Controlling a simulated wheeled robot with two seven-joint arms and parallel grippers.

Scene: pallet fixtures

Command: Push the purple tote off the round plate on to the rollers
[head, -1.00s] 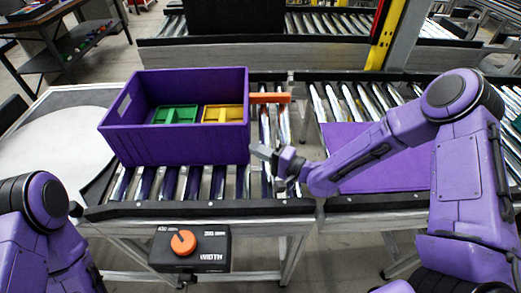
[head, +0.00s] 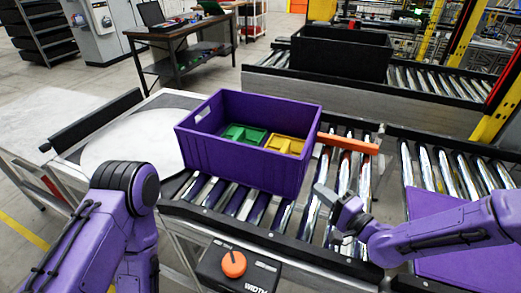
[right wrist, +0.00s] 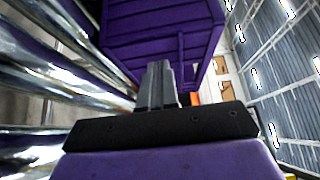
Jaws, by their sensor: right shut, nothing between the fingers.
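The purple tote (head: 245,159) stands upright on the rollers (head: 232,200), just right of the white round plate (head: 135,142). It looks clear of the plate, though its left end hides part of the plate's edge. A green bin (head: 243,135) and a yellow bin (head: 285,145) sit inside it. My right gripper (head: 322,193) is shut and empty, to the right of the tote and a little apart from it. In the right wrist view the shut fingers (right wrist: 160,84) point toward the tote's wall (right wrist: 160,35). My left arm comes in at lower left; its gripper is not visible.
An orange bar (head: 348,143) crosses the rollers right of the tote. A control box with an orange knob (head: 232,263) is at the front. A black bin (head: 340,55) stands on the back conveyor.

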